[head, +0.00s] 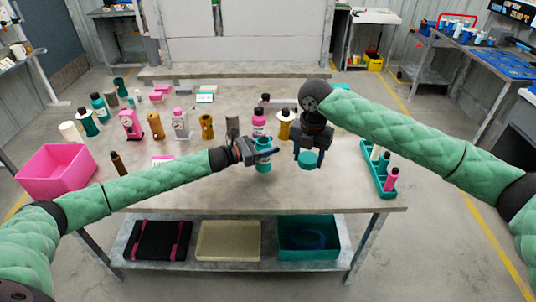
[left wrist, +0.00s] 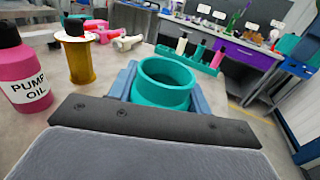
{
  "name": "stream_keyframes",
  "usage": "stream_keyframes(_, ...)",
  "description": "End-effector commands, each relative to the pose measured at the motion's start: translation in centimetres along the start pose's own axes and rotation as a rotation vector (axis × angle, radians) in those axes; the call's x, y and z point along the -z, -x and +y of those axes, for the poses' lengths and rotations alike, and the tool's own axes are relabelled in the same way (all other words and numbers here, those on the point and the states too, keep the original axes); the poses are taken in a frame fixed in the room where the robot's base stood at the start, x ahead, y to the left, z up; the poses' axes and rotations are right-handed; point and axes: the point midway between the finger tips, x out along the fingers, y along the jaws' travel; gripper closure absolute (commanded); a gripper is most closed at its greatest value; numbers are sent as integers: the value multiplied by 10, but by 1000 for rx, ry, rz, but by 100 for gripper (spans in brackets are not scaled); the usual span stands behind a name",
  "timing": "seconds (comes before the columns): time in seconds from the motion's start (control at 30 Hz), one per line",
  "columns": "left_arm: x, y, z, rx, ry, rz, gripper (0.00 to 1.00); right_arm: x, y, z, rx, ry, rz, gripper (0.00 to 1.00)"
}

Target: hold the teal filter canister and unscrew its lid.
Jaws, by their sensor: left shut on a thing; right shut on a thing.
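The teal filter canister (head: 264,164) stands upright above the front middle of the table, with my left gripper (head: 262,152) shut around its upper part. In the left wrist view the canister (left wrist: 163,92) shows an open, uncovered mouth between the blue-grey fingers. My right gripper (head: 308,152) points down, just right of the canister, shut on the teal lid (head: 308,160). The lid is apart from the canister, held above the table. I cannot tell whether the canister's base touches the table.
A pink pump oil bottle (head: 259,122) and a gold spool-like part (head: 284,124) stand behind the grippers. A teal tray (head: 377,171) with small bottles is at the table's right edge. A pink bin (head: 55,170) is at far left. Bare tabletop (head: 345,190) lies front right.

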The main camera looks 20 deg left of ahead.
Motion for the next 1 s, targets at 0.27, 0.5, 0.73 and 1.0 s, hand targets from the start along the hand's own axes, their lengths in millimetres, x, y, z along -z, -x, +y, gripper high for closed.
stream_keyframes(0.27,31,0,0,-1,1,0,100,0,-12,0,0,0,0,75)
stream_keyframes(0.5,32,0,0,0,1,0,100,0,-12,0,0,0,0,75)
stream_keyframes(0.73,34,0,-1,0,1,0,32,0,-14,0,0,0,0,75)
stream_keyframes(1.0,34,0,-1,0,1,1,30,0,-14,0,0,0,0,75)
